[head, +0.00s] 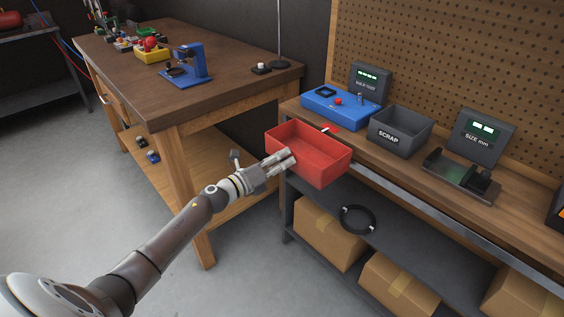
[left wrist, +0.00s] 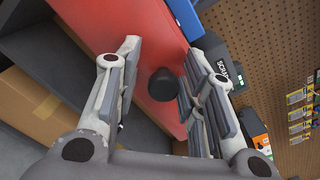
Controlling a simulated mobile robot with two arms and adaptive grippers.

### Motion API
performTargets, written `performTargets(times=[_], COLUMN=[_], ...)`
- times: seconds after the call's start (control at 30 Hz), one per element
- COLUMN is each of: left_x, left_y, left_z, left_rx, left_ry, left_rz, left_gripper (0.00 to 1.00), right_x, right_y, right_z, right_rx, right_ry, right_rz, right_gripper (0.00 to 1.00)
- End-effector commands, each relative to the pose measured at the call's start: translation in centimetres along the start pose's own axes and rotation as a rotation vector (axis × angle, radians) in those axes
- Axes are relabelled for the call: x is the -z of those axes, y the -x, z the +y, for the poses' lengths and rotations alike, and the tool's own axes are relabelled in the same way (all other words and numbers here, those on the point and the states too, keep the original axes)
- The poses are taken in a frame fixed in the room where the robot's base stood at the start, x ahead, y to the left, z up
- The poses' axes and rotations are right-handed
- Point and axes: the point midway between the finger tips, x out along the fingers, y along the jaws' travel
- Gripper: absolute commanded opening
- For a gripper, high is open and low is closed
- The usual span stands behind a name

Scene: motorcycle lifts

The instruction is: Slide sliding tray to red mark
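The sliding tray is an open red bin (head: 325,170) at the near edge of the right-hand bench; its red wall fills the middle of the left wrist view (left wrist: 125,25). A black knob (left wrist: 163,80) stands out from that wall. A small red mark (head: 333,127) lies on the bench just behind the tray, beside a small white piece. My left gripper (head: 287,160) is at the tray's near left side. In the left wrist view its fingers (left wrist: 160,88) are open, one on each side of the knob, with gaps visible. My right gripper is in neither view.
Behind the tray stand a blue box (head: 340,112), a grey SCRAP bin (head: 398,140) and a size gauge (head: 458,178). Cardboard boxes (head: 325,232) and a black ring (head: 357,219) sit on the shelf below. A wooden workbench (head: 190,105) stands at left.

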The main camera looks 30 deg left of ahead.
Motion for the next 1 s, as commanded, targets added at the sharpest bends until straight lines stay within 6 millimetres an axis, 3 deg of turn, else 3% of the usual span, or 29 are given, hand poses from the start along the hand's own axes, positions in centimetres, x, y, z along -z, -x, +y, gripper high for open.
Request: performTargets(times=[0.47,1.0], left_x=[0.3,0.3], left_y=[0.7,8.9], left_z=[-0.1,0.0], left_rx=[0.003,0.001], left_ry=[0.002,0.003], left_rz=[0.005,0.005], left_gripper=[0.46,0.46], right_x=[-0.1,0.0], right_y=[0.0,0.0], right_z=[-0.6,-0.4], right_rx=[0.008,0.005], right_ry=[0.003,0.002], right_rz=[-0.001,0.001], right_gripper=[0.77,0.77])
